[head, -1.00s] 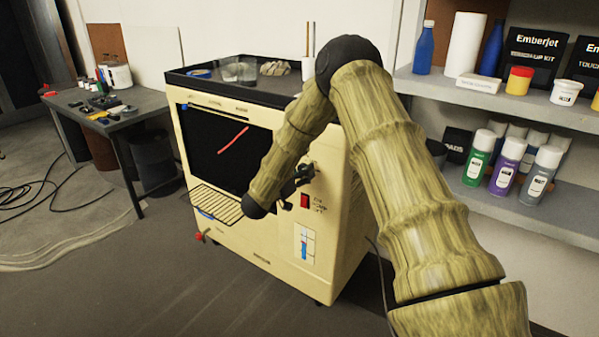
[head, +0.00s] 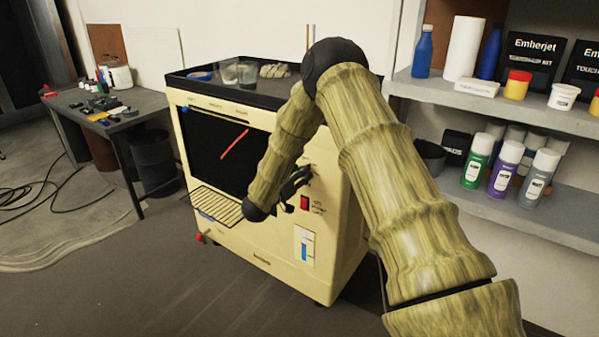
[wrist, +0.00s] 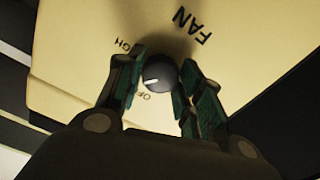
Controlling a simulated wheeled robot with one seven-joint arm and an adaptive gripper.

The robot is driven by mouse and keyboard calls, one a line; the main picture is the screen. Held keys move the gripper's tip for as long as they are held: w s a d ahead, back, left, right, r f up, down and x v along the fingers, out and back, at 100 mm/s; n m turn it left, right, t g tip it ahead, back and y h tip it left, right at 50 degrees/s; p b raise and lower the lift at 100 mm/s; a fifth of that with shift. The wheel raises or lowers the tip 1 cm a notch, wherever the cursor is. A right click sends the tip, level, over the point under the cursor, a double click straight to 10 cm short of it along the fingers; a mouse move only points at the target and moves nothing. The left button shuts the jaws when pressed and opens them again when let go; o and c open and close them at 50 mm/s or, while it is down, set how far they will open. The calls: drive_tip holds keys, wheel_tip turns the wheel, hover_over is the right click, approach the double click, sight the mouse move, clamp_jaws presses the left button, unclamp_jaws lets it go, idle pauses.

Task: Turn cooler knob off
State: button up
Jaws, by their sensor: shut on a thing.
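The cooler (head: 285,245) is a cream cabinet with a dark front panel and a wire rack. In the wrist view a small round dark knob (wrist: 159,70) with a white pointer line sits on its cream face, beside the word FAN. Partly covered lettering reads "GH" at its upper left and "OF" below left. The pointer line faces left and slightly down, near the "OF" lettering. My gripper (wrist: 161,78) has a finger on each side of the knob and is shut on it. In the head view my gripper (head: 296,183) is at the cabinet's right front; the knob is hidden there.
A red switch (head: 304,202) and a blue-and-white level panel (head: 304,246) sit below my gripper. Shelves (head: 500,100) with bottles and spray cans stand to the right. A grey side table (head: 120,108) stands at left. The floor in front is clear.

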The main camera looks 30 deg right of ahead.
drive_tip(key=shift+n+p, duration=2.85)
drive_tip(key=shift+n, duration=1.05)
drive_tip(key=o, duration=1)
drive_tip(key=shift+a, duration=0.15)
drive_tip(key=v, duration=1.1)
drive_tip(key=shift+s+a, duration=0.15)
drive_tip(key=shift+a, duration=0.2)
drive_tip(key=shift+f, duration=0.1)
